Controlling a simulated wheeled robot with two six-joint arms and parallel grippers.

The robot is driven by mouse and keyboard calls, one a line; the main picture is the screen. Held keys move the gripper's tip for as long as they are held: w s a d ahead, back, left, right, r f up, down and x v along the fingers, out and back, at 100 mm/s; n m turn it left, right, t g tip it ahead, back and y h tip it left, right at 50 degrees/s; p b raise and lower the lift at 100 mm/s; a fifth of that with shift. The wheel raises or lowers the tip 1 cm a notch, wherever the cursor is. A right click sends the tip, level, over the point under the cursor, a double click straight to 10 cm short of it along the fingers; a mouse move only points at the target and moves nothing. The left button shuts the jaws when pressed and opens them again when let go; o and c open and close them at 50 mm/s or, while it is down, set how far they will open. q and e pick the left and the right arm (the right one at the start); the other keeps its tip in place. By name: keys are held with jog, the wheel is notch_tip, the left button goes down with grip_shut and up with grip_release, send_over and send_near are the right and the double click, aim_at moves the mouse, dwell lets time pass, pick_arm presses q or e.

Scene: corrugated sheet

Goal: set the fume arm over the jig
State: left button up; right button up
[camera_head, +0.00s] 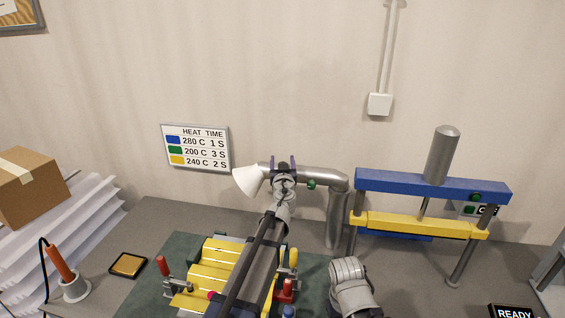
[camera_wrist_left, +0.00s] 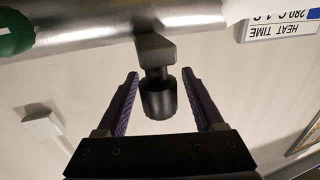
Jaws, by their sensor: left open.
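My left gripper (camera_head: 283,163) is open at the pipe beside the hood. In the left wrist view, a black knob (camera_wrist_left: 158,98) hanging from the pipe (camera_wrist_left: 110,30) sits between the open purple fingers (camera_wrist_left: 160,76), with gaps on both sides. My right gripper does not show.
A blue and yellow press (camera_head: 430,187) stands right of the fume arm's post. A soldering iron (camera_head: 60,264) in a stand and a small dark tray (camera_head: 128,265) are at left. A cardboard box (camera_head: 28,187) sits on white corrugated sheets. A READY sign (camera_head: 514,312) is at lower right.

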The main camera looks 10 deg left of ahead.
pick_arm(q)
grip_shut()
dwell(0.5)
dwell(0.8)
